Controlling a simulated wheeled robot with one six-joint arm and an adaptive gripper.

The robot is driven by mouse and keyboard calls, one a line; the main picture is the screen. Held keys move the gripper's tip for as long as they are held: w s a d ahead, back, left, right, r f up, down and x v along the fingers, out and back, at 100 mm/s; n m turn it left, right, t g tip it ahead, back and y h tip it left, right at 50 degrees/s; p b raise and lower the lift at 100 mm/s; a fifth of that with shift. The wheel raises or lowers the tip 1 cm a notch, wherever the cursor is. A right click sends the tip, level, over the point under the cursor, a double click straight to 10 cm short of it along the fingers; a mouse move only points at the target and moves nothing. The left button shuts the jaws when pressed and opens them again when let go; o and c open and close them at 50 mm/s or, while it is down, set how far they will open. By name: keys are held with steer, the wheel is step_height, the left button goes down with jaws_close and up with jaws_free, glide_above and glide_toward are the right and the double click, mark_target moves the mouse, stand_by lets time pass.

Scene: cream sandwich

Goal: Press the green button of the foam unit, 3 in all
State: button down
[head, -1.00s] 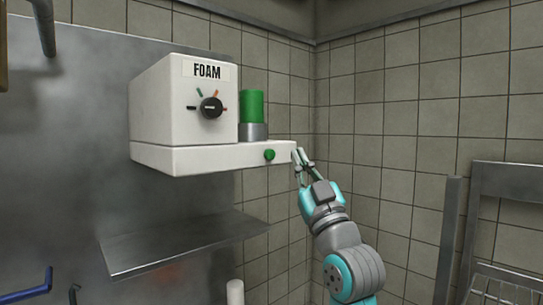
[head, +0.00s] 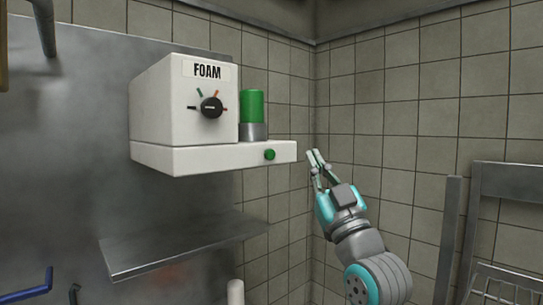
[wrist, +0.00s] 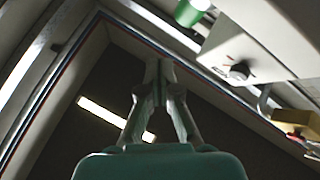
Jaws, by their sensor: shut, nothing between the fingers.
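The white foam unit (head: 185,115) is mounted on the wall in the head view, with a FOAM label and a black dial (head: 211,107). Its green button (head: 270,155) is on the front of the base, near the right end. A green cylinder (head: 252,105) stands on the base in a grey collar. My gripper (head: 314,157) is shut and empty, just right of the base's right end and apart from the button. In the wrist view my gripper (wrist: 158,72) has its fingers together, and part of the foam unit (wrist: 270,45) shows at upper right. I cannot make out the button there.
A metal shelf (head: 185,245) sits below the unit. A metal rack (head: 505,230) stands at the right. Blue hooks (head: 30,288) are at lower left. The space in front of the tiled wall between unit and rack is free apart from my arm.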

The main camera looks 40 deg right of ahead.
steer(key=shift+w, duration=0.15)
steer(key=shift+w+a, duration=0.15)
steer(key=shift+w, duration=4.15)
steer(key=shift+w, duration=0.4)
steer(key=shift+w, duration=0.45)
steer(key=shift+s, duration=0.9)
steer(key=shift+s, duration=2.5)
